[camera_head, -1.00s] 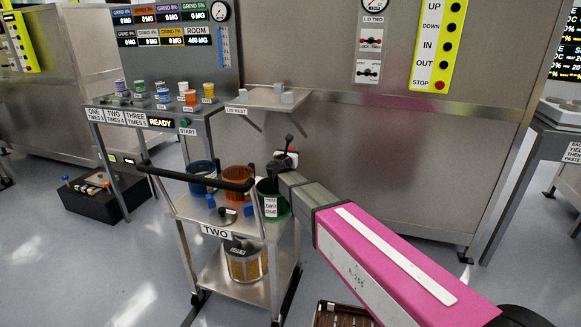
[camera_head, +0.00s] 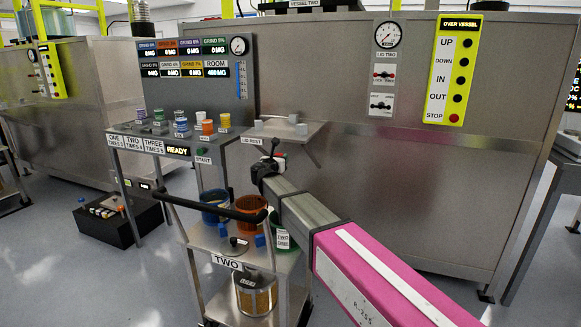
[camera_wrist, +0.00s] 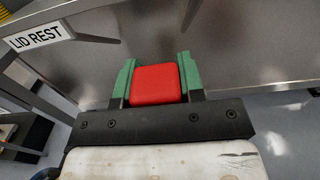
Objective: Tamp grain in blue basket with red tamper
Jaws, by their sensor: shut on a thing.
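My gripper (camera_head: 268,172) is above the back of the cart, near the lid rest. In the wrist view, its green fingers (camera_wrist: 156,80) are shut on a red block-shaped piece, which looks like the red tamper (camera_wrist: 155,88). The rest of the tamper is hidden. The blue basket (camera_head: 209,215) stands at the left of the cart top, partly behind the black handlebar. Brownish stuff shows inside it. My gripper is to the right of the blue basket and higher, apart from it.
An orange basket (camera_head: 250,204) and a green basket (camera_head: 284,241) stand beside the blue one on cart TWO (camera_head: 228,264). The black handlebar (camera_head: 225,212) crosses in front. A grain container (camera_head: 256,296) sits below. The lid rest (camera_head: 291,132) shelf juts from the vessel behind.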

